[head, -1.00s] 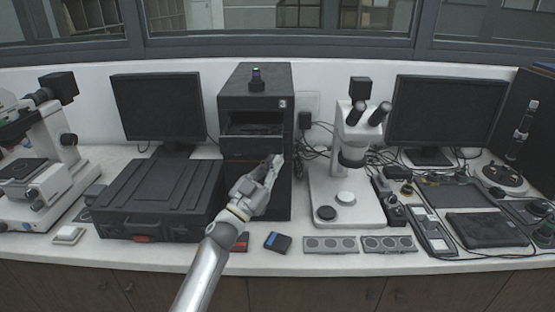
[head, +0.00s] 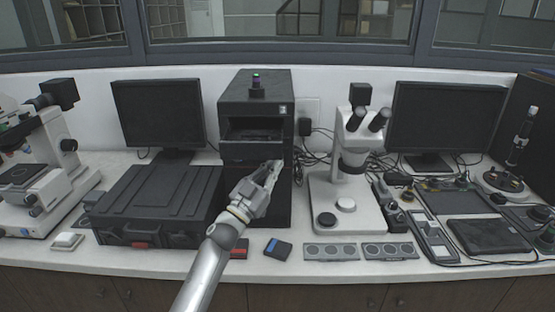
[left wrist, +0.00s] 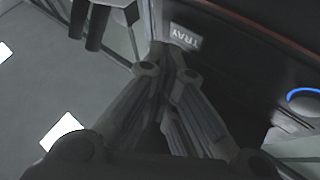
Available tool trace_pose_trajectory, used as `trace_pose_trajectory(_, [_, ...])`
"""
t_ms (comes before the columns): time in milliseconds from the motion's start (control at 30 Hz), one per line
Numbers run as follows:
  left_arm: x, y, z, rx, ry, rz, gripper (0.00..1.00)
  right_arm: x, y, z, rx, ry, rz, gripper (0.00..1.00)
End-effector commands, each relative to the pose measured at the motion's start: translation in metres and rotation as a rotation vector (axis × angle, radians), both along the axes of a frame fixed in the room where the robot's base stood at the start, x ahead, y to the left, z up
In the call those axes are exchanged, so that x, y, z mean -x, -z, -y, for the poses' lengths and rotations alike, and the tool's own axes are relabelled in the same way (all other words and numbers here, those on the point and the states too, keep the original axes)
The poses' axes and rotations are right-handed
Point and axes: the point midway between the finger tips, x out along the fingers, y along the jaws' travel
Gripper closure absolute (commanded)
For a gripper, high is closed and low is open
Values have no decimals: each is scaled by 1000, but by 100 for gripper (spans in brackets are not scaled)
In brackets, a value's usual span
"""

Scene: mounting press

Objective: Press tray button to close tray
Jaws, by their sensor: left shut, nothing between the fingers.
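The mounting press is a tall dark box (head: 255,98) at the back centre in the head view. Its tray (head: 245,150) shows at the front as a pulled-out drawer below a dark opening. My left gripper (head: 274,167) is shut and empty, its fingertips at the right part of the press front, just below the tray. In the left wrist view the shut fingertips (left wrist: 168,62) are beside a small label reading TRAY (left wrist: 186,38). The tray button itself cannot be made out; the fingers may cover it. I cannot tell whether they touch the panel.
A black case (head: 158,200) lies left of my arm. A white stereo microscope (head: 345,185) stands right of the press. A blue-topped box (head: 278,246) and grey sample plates (head: 330,252) lie along the bench front. A blue ring (left wrist: 304,97) shows on the panel in the wrist view.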

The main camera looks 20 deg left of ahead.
Motion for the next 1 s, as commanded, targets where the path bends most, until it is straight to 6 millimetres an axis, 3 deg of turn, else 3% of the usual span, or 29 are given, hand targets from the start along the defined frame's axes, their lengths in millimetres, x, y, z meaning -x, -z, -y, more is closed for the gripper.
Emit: trace_pose_trajectory(1000, [-8, 0, -2, -1, 0, 0, 100, 0, 3, -3, -3, 1, 0, 60])
